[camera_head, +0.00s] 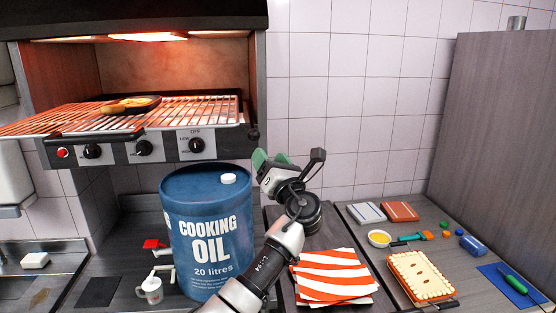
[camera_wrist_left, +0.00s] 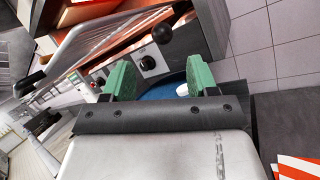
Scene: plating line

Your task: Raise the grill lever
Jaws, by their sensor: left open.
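The grill (camera_head: 170,146) is at the upper left in the head view, with a glowing element above a wire rack. Its lever appears as a dark ball knob (camera_head: 253,135) at the right end of the front panel. The knob also shows in the left wrist view (camera_wrist_left: 162,33), beyond the fingers. My left gripper (camera_head: 270,158) is open and empty, its green fingers below and slightly right of the knob and apart from it. In the left wrist view the fingers (camera_wrist_left: 160,78) are spread, with a control dial behind the gap. My right gripper is in neither view.
A blue cooking oil drum (camera_head: 208,240) stands left of my arm, below the grill. A striped cloth (camera_head: 332,275) and a pie (camera_head: 420,277) lie on the counter at right. The tiled wall above is clear.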

